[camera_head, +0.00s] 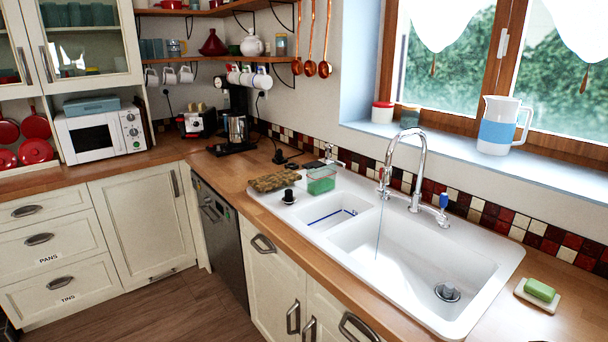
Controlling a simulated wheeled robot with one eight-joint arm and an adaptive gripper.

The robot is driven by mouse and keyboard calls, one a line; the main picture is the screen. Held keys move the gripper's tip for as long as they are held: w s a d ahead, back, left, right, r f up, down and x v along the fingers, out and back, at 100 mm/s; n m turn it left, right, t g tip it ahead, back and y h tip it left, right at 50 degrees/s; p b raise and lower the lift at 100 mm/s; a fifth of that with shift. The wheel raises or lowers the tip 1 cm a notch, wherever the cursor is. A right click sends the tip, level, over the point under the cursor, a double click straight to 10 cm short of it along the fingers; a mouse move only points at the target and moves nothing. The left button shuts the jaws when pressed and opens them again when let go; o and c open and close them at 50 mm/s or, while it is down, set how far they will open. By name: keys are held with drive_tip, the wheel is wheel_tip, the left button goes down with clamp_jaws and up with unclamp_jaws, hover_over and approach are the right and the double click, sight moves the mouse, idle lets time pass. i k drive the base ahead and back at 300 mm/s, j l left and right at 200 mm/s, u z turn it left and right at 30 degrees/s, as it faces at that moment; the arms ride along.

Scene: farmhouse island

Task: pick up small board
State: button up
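A flat, brown mottled slab (271,181) lies on the worktop at the far left end of the white sink (440,260). It looks like the small board, but it is too small in view to be certain. It appears to lie flat, with its right end close to a green box (321,180). A dark stopper-like thing (288,196) stands just in front of it. My gripper is not in view.
A tall chrome tap (409,160) rises behind the sink. A coffee maker (236,128) and toaster (196,122) stand further back. Green soap on a dish (539,291) lies at right. The wooden worktop (222,167) left of the slab is fairly clear.

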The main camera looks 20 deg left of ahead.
sight(285, 177)
drive_tip(key=i+j+u, duration=0.1)
drive_tip(key=i+j, duration=0.4)
drive_tip(key=j, duration=0.3)
drive_tip(key=i+j, duration=0.55)
drive_tip(key=j, duration=0.25)
drive_tip(key=i+j+u, duration=0.15)
drive_tip(key=i+j, duration=0.4)
drive_tip(key=j, duration=0.2)
drive_tip(key=i+j, duration=0.6)
drive_tip(key=j, duration=0.15)
drive_tip(key=u, duration=0.05)
